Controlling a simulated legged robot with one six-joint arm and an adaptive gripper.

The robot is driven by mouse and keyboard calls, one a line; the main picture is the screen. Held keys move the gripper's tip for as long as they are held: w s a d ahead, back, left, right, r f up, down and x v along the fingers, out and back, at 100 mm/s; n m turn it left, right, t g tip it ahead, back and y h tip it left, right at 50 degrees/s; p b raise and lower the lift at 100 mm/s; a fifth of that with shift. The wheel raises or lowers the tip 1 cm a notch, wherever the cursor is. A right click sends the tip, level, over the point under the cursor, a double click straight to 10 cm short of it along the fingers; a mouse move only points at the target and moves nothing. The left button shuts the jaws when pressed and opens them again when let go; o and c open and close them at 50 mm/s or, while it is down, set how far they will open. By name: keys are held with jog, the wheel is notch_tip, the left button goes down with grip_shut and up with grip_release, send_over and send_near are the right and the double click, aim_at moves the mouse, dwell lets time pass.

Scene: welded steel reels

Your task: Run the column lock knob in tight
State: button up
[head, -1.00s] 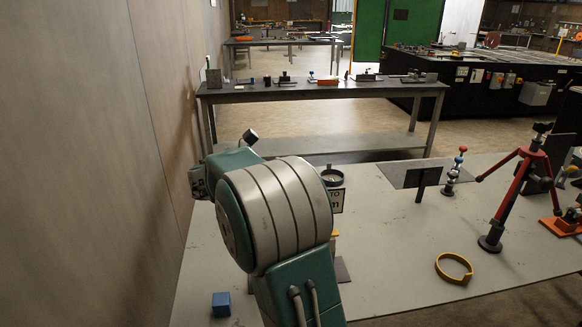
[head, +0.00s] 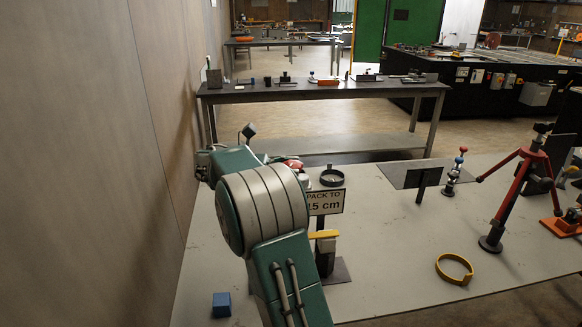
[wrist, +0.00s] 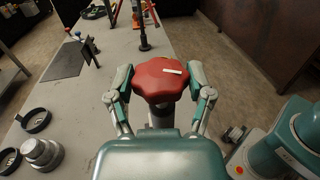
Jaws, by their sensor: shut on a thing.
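The red lobed knob (wrist: 160,82), with a pale mark on its top, sits between the two fingers of my gripper (wrist: 161,88) in the wrist view. The fingers are shut on its sides. A grey post shows below the knob, and its lower part is hidden by my gripper body. In the head view, a small part of the red knob (head: 293,163) shows past my arm, which hides most of my gripper.
A "PACK TO" sign (head: 325,201), a dark dish (head: 331,178) and a yellow-topped stand (head: 323,235) are just right of my arm. A red tripod (head: 533,165) and yellow ring (head: 454,268) stand further right. A blue cube (head: 221,305) lies front left.

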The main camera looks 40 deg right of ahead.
jog(key=o, duration=1.1)
jog(key=shift+w, duration=0.1)
